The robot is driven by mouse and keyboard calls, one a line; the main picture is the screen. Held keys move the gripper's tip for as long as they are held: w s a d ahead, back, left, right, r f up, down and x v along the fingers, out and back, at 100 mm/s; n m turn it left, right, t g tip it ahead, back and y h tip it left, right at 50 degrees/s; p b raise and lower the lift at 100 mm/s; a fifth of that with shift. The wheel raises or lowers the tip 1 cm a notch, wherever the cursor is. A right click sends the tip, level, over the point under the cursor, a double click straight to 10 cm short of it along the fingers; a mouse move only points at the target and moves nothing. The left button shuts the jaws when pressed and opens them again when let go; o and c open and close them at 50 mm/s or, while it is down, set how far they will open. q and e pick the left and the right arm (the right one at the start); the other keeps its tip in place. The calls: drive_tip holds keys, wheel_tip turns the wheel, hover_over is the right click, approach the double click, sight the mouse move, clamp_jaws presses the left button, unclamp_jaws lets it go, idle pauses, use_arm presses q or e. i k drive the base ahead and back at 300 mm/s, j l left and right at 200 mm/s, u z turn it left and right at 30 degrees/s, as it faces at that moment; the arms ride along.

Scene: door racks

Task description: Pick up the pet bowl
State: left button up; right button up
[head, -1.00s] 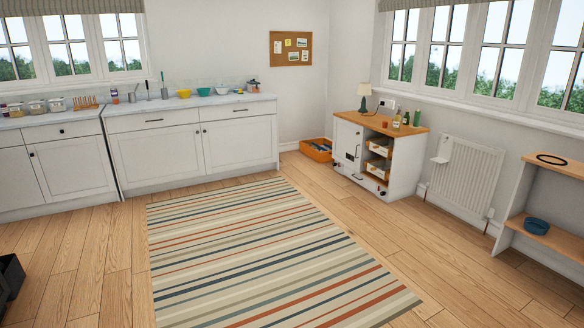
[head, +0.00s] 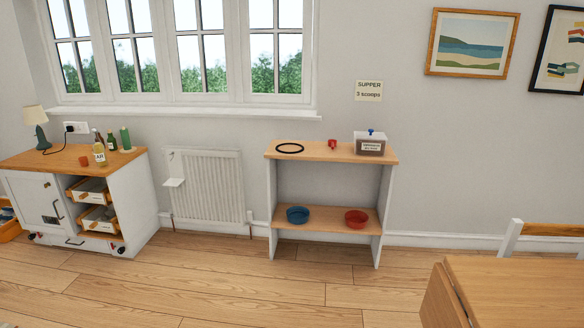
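Two bowls sit on the lower shelf of a small white and wood rack (head: 331,151) against the wall. A blue bowl (head: 297,215) is on the left and a red bowl (head: 356,219) is on the right, apart from each other. I cannot tell from the picture which one is the pet bowl. Neither of my grippers is in the head view.
The rack's top holds a black ring (head: 290,148), a small red item (head: 332,144) and a labelled container (head: 370,143). A white radiator (head: 207,186) and a wood-topped cabinet (head: 130,200) stand left. A wooden table (head: 520,285) is at lower right. The floor (head: 270,285) before the rack is clear.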

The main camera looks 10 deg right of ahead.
sight(355, 220)
drive_tip(key=i+l, duration=0.1)
drive_tip(key=i, duration=0.35)
drive_tip(key=i+l, duration=0.15)
drive_tip(key=i, duration=0.3)
drive_tip(key=i+l, duration=0.1)
drive_tip(key=i, duration=0.3)
drive_tip(key=i+l+u, duration=1.1)
drive_tip(key=k, duration=0.05)
